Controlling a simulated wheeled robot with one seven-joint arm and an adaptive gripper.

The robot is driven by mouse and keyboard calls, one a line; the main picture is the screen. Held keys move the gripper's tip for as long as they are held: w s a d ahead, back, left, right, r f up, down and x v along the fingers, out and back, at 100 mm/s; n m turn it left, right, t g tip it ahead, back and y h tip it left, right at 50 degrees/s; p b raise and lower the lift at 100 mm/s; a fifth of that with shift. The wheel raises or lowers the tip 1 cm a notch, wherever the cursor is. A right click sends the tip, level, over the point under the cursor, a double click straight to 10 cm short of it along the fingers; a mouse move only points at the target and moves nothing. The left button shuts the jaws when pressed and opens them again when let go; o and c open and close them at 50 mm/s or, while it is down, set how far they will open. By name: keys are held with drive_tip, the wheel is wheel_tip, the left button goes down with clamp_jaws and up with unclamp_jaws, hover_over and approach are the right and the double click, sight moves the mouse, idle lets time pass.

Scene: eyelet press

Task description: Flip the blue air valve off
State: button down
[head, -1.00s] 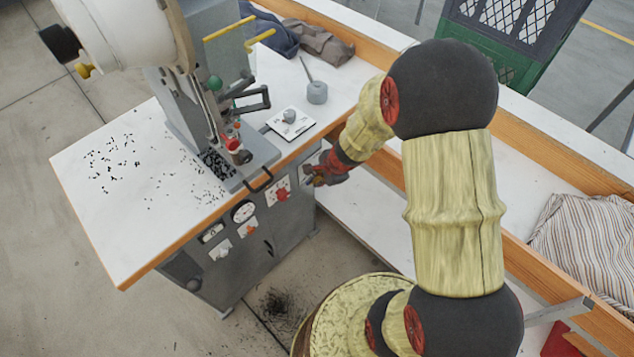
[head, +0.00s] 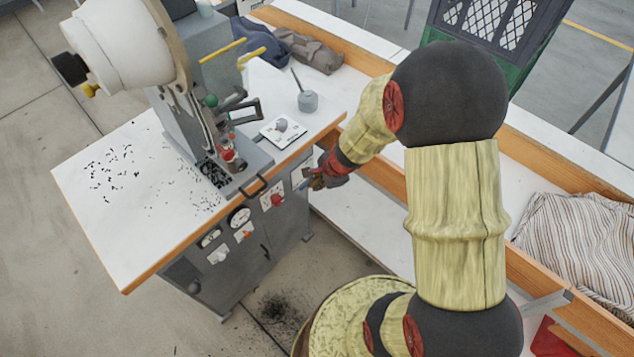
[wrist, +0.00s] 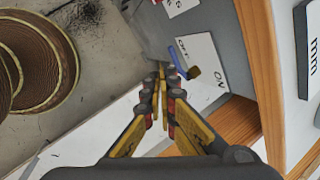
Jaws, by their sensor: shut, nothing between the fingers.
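The blue air valve handle (wrist: 181,56) shows in the wrist view in front of a white label plate (wrist: 203,58) marked OFF and ON. A brass-coloured valve part (wrist: 193,73) is at its lower end. The handle slants up and left from the brass part, near the OFF word. My gripper (wrist: 163,76) is shut and empty, its fingertips just left of the handle; I cannot tell whether they touch it. In the head view my gripper (head: 317,182) is at the right end of the machine's grey front panel, and it largely hides the valve.
The eyelet press (head: 190,110) stands on a white table (head: 130,215) with a wooden edge. The panel carries a red switch (head: 276,198) and a gauge (head: 239,217). A wooden-edged bench (head: 530,190) runs behind my arm. Open floor lies in front.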

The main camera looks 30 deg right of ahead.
drive_tip(key=s+a+r+p, duration=0.2)
drive_tip(key=s+r, duration=0.2)
drive_tip(key=shift+a+r, duration=0.35)
drive_tip(key=shift+a, duration=0.05)
drive_tip(key=shift+w, duration=0.1)
drive_tip(key=s+a+r+n+g+y, duration=0.15)
drive_tip(key=s+a+r+n, duration=0.35)
drive_tip(key=s+r+n, duration=0.5)
drive_tip(key=s+r+n+t+h, duration=0.1)
drive_tip(key=r+n, duration=0.3)
drive_tip(key=r, duration=0.5)
drive_tip(key=s+r+n+t+h, duration=0.2)
drive_tip(key=s+r+n, duration=0.2)
drive_tip(key=r, duration=0.6)
drive_tip(key=shift+s+d+n, duration=0.35)
drive_tip(key=shift+d+n, duration=0.05)
drive_tip(key=shift+n, duration=0.1)
